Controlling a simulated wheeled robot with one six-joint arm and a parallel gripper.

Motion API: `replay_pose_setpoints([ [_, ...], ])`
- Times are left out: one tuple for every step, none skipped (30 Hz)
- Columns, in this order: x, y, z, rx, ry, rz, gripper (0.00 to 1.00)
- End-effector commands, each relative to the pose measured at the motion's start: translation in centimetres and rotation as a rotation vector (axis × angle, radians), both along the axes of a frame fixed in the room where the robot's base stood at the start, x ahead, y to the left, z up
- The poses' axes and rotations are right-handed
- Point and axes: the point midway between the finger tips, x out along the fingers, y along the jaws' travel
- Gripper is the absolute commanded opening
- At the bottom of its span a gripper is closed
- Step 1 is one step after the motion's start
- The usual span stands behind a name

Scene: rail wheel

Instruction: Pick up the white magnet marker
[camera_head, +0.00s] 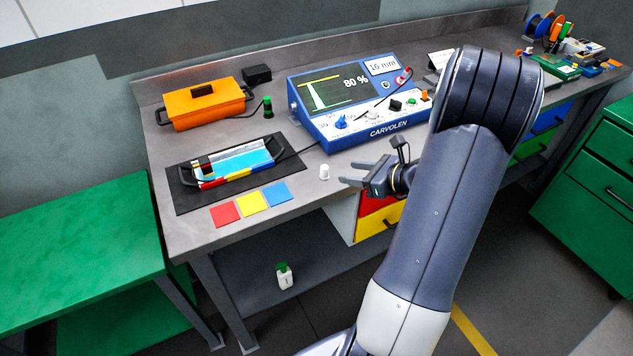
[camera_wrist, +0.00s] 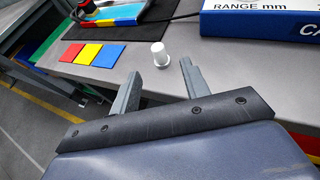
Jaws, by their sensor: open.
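The white magnet marker (camera_head: 324,172) is a small white cylinder standing upright on the grey workbench, near its front edge. It also shows in the wrist view (camera_wrist: 160,54), just beyond the fingertips and between their lines. My gripper (camera_head: 348,173) is open and empty, to the right of the marker in the head view, with its fingers pointing left toward it. In the wrist view my gripper (camera_wrist: 160,78) has its two fingers spread wide, apart from the marker. Nothing hides the marker in either view.
A blue CARVOLEN instrument (camera_head: 345,108) stands behind the marker. Red, yellow and blue squares (camera_head: 252,203) lie to its left, beside a dark mat (camera_head: 190,206) carrying a handled coloured device (camera_head: 235,163). An orange box (camera_head: 203,103) stands farther back. Bare bench surrounds the marker.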

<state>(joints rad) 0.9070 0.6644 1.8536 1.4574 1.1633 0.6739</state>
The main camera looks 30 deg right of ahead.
Motion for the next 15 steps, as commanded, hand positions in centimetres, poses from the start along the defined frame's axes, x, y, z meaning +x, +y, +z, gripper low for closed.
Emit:
replay_pose_setpoints([
  [0.7, 0.5, -0.3, 0.002, 0.002, 0.005, 0.44],
  [1.1, 0.8, -0.5, 0.002, 0.002, 0.005, 0.44],
  [1.6, 1.1, -0.7, 0.003, 0.003, 0.006, 0.44],
  [2.0, 1.3, -0.9, 0.002, 0.002, 0.006, 0.44],
  [2.4, 1.5, -1.0, 0.001, 0.002, 0.005, 0.44],
  [2.8, 1.7, -1.2, 0.001, 0.002, 0.005, 0.44],
  [3.0, 1.8, -1.4, 0.002, 0.002, 0.004, 0.44],
  [3.2, 1.9, -1.5, 0.002, 0.001, 0.003, 0.44],
  [3.4, 2.0, -1.6, 0.001, 0.001, 0.003, 0.44],
  [3.5, 2.1, -1.6, 0.001, 0.001, 0.003, 0.44],
  [3.7, 2.2, -1.7, 0.001, 0.001, 0.003, 0.44],
  [3.9, 2.3, -1.8, 0.001, 0.001, 0.003, 0.44],
  [4.1, 2.5, -1.9, 0.001, 0.001, 0.003, 0.44],
  [4.4, 2.8, -2.0, 0.002, 0.002, 0.003, 0.44],
  [4.8, 3.2, -2.2, 0.003, 0.003, 0.005, 0.44],
])
